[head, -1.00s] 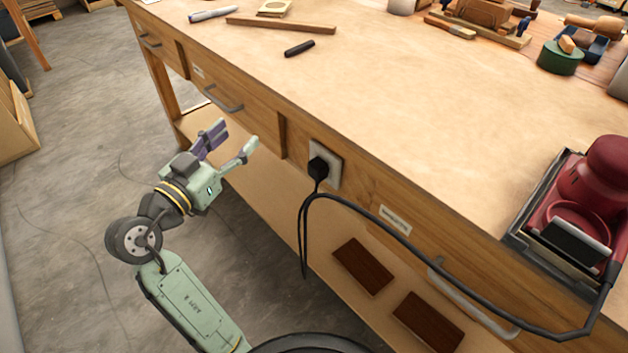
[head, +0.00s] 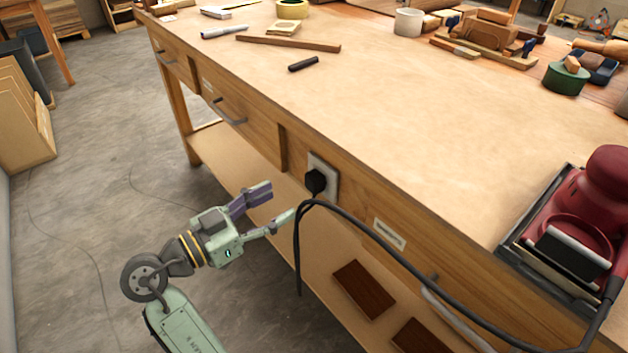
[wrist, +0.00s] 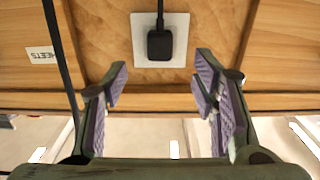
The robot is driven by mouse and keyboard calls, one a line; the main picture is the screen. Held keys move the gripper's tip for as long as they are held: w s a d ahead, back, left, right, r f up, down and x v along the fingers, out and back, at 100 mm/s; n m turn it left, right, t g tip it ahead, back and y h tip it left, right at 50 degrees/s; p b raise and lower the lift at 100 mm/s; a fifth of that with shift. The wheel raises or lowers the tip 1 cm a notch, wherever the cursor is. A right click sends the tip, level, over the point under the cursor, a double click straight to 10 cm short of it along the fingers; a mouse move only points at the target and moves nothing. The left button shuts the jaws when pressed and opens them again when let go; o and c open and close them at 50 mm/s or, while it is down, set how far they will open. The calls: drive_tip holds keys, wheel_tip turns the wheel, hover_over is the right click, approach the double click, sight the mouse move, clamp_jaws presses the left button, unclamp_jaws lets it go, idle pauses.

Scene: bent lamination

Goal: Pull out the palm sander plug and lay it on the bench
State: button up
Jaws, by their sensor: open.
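The black plug (head: 316,181) sits in a pale socket plate (head: 331,172) on the front face of the bench (head: 420,110). Its cord (head: 400,258) loops from the plug to the red palm sander (head: 588,215) at the right of the benchtop. My gripper (head: 282,204) is open and empty, left of and a little below the plug in the head view. In the wrist view the plug (wrist: 160,44) and plate (wrist: 143,55) lie ahead, between and beyond the open fingertips (wrist: 160,75). The fingers do not touch the plug.
The cord hangs close to my gripper's right finger and runs past the left finger in the wrist view (wrist: 62,70). A black marker (head: 303,64) and a wooden strip (head: 290,44) lie on the benchtop. The benchtop's middle is clear. Brown blocks (head: 364,288) lie on the lower shelf.

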sight(309, 185)
drive_tip(key=shift+x, duration=4.4)
drive_tip(key=shift+b, duration=0.55)
drive_tip(key=shift+c, duration=0.5)
clamp_jaws()
